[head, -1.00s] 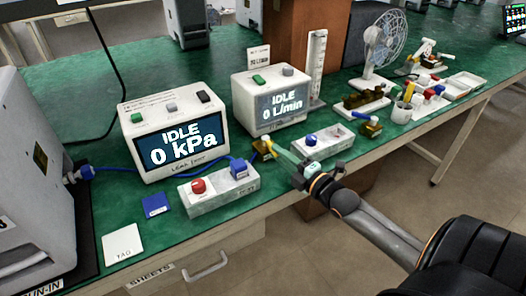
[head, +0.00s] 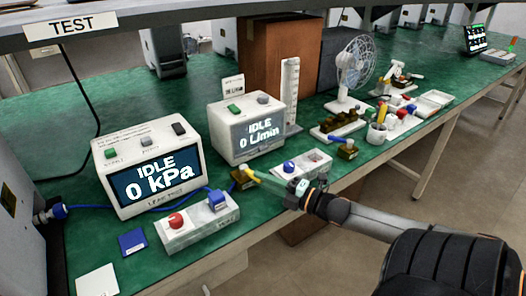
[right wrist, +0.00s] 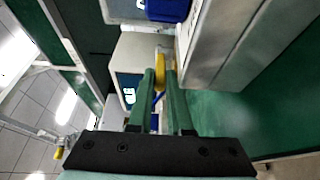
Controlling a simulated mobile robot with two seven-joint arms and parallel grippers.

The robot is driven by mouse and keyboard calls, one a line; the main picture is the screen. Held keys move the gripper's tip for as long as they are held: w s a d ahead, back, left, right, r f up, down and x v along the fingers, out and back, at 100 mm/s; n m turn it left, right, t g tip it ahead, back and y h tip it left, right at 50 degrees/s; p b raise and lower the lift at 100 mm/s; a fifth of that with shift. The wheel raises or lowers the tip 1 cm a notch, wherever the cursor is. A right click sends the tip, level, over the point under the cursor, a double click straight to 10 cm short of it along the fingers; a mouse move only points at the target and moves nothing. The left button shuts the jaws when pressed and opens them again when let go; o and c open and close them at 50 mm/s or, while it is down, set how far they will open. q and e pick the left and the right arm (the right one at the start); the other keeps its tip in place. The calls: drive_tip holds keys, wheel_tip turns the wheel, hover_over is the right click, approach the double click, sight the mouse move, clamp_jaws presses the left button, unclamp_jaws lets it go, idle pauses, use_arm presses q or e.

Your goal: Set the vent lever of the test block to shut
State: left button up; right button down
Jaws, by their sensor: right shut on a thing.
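In the right wrist view the yellow piece (right wrist: 160,72) shows at the fingertips, beside a blue part (right wrist: 168,9). My left gripper is not in view.
A leak tester (head: 150,172) reading 0 kPa and a flow meter (head: 246,132) reading 0 L/min stand behind. Another white block (head: 318,160) with a blue knob lies under my right wrist's far side. A blue card (head: 132,242) and white tag (head: 98,281) lie left.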

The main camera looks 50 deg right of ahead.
drive_tip(key=c, duration=0.8)
unclamp_jaws()
drive_tip(key=shift+c, duration=0.2)
drive_tip(key=shift+s+d, duration=0.1)
drive_tip(key=shift+s, duration=0.5)
use_arm(q)
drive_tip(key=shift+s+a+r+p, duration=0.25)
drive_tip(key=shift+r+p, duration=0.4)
drive_tip(key=shift+p, duration=0.6)
use_arm(e)
drive_tip(key=v, duration=1.1)
drive_tip(key=shift+s, duration=0.1)
